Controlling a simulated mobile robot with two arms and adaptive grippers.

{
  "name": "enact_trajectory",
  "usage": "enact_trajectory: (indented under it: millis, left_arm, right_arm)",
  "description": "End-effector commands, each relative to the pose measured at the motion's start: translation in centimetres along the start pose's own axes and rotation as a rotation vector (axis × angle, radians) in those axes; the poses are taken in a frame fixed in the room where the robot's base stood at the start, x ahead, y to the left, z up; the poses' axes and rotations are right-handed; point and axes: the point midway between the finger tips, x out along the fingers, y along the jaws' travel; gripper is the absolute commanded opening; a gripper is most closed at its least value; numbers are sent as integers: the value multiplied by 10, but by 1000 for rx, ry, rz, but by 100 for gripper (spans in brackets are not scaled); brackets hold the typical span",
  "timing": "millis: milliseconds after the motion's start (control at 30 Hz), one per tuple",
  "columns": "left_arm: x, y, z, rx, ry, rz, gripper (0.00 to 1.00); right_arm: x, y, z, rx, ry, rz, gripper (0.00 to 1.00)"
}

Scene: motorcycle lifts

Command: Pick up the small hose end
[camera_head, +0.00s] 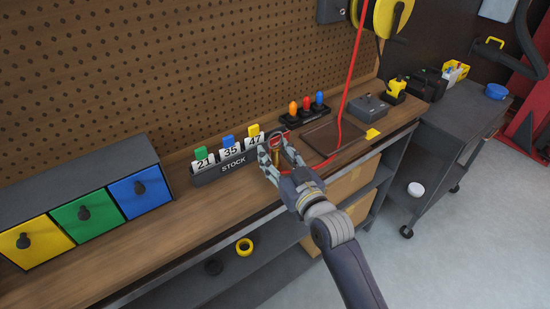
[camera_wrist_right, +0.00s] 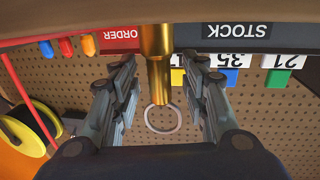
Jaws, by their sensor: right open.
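The small hose end is a brass fitting (camera_head: 276,157) near the front of the bench, just right of the STOCK rack. In the right wrist view the brass fitting (camera_wrist_right: 157,72) lies between my fingers, with a pale ring (camera_wrist_right: 162,119) near its narrow end. My right gripper (camera_head: 275,149) is open around it, and in the right wrist view the gripper (camera_wrist_right: 160,68) shows gaps on both sides of the brass. A red hose (camera_head: 345,95) hangs from above onto the bench and curves toward the gripper; its join to the fitting is hidden. My left gripper is out of view.
The STOCK rack (camera_head: 233,163) with numbered cards stands close behind left. A dark rack with coloured bulbs (camera_head: 305,111) and a brown mat (camera_head: 334,137) lie right. Colored drawers (camera_head: 85,213) stand left; bare bench top (camera_head: 185,222) lies between. The pegboard (camera_head: 190,70) closes the back.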

Motion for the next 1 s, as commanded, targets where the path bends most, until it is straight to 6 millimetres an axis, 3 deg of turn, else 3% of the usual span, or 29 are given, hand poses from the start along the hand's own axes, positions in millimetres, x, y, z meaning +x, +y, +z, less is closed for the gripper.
enact_trajectory:
  millis: [300, 500, 1000]
  left_arm:
    - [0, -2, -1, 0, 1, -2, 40]
    - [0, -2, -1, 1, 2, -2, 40]
    - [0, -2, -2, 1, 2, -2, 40]
  right_arm:
    - [5, 0, 0, 0, 0, 0, 41]
    - [4, 0, 0, 0, 0, 0, 0]
    - [5, 0, -9, -2, 4, 0, 0]
